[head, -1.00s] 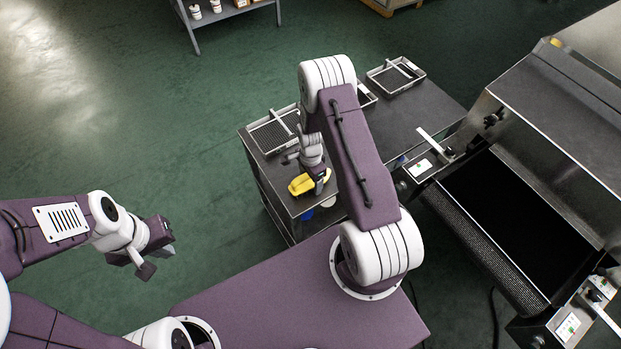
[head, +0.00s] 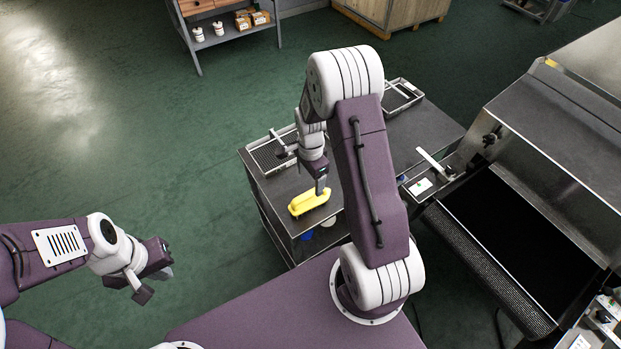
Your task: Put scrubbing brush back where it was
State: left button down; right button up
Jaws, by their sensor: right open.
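The yellow scrubbing brush (head: 308,202) lies near the front left corner of the dark trolley top (head: 285,187). My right gripper (head: 321,190) is open, just above and at the right end of the brush. Whether its fingers touch the brush cannot be told. My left gripper (head: 148,280) is off to the left over the green floor, away from the trolley; its jaw gap is not clear.
Wire-mesh trays (head: 272,155) stand at the back of the trolley, with another tray (head: 401,96) at the far right. The tunnel dryer (head: 520,240) with its dark belt stands at the right. A shelf (head: 225,36) and wooden crate (head: 395,14) stand far back.

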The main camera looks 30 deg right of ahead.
jog(key=s+a+r+n, duration=0.3)
jog(key=s+r+n, duration=0.2)
jog(key=n, duration=0.3)
jog(key=s+a+r+n+t, duration=0.1)
jog(key=s+a+r+n, duration=0.3)
jog(key=s+n, duration=0.3)
jog(key=shift+s+a+r+n, duration=0.2)
jog(key=shift+r+n, duration=0.25)
jog(key=shift+n, duration=0.55)
jog(key=shift+s, duration=0.1)
